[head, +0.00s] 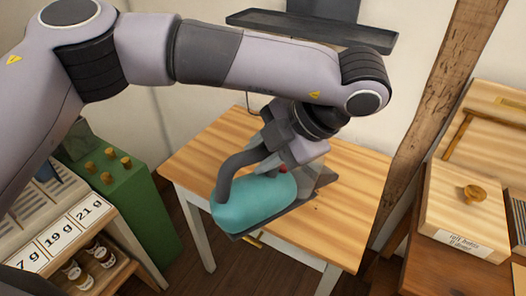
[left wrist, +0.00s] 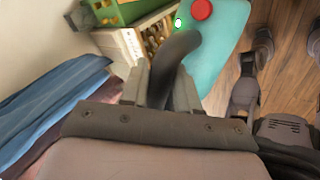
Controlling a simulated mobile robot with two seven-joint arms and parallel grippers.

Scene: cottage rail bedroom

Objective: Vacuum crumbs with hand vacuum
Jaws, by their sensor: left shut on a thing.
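The hand vacuum (head: 252,204) has a rounded teal body, a dark grey handle and a red button. It is over the front part of the light wooden table (head: 345,170). My left gripper (head: 268,158) is shut on its handle. In the left wrist view the fingers of my left gripper (left wrist: 162,88) close around the dark handle of the teal hand vacuum (left wrist: 222,50). A dark grey flat piece shows beside and under the body; I cannot tell whether it touches the table. No crumbs can be made out clearly. My right gripper is not in view.
A green cabinet (head: 140,205) and a shelf with number cards and jars (head: 85,270) stand at the left. A wooden post (head: 435,100) and a wooden box (head: 465,215) with a knob are at the right. A dark wall shelf (head: 310,32) hangs behind. The table's right side looks clear.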

